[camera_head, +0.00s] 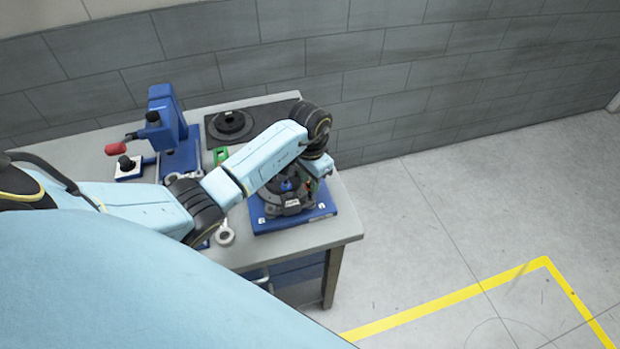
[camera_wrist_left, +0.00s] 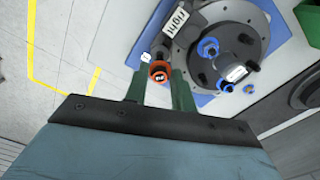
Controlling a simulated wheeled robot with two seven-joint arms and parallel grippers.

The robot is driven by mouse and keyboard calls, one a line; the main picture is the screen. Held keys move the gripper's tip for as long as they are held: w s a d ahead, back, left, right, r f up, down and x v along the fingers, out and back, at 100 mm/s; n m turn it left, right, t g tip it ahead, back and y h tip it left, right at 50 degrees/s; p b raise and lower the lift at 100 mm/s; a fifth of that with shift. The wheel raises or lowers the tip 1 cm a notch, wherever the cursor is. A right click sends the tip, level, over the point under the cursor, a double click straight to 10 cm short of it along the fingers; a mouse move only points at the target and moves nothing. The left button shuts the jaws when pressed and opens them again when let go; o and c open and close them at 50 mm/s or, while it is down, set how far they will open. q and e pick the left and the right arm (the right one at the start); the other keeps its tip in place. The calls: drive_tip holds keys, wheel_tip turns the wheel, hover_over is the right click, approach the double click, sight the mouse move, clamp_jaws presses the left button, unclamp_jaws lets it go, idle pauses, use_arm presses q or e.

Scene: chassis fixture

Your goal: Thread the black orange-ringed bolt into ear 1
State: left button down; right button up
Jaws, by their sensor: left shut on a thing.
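My left gripper (camera_wrist_left: 160,76) is shut on the black orange-ringed bolt (camera_wrist_left: 160,71), which sits between its green fingertips. In the head view my left gripper (camera_head: 318,167) is over the right side of the dark round chassis fixture (camera_head: 283,201), partly hidden by its own arm. In the left wrist view the fixture (camera_wrist_left: 187,58) carries a plate reading "right" and several blue-ringed bolts (camera_wrist_left: 208,47). The held bolt appears beside the fixture's rim. I cannot tell which ear is ear 1, or whether the bolt touches it. My right gripper is not in view.
The fixture stands on a blue base plate (camera_head: 262,224) near the right end of the grey table (camera_head: 318,232). A ring-shaped part (camera_head: 225,236) lies left of the plate.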

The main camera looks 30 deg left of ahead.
use_arm(q)
drive_tip(key=shift+f, duration=0.35)
idle(0.3)
drive_tip(key=shift+f, duration=0.7)
idle(0.3)
drive_tip(key=shift+f, duration=0.2)
drive_tip(key=shift+f, duration=0.15)
drive_tip(key=shift+f+b, duration=0.25)
drive_tip(key=shift+b, duration=0.1)
drive_tip(key=shift+f, duration=0.4)
idle(0.6)
drive_tip(key=shift+f, duration=0.2)
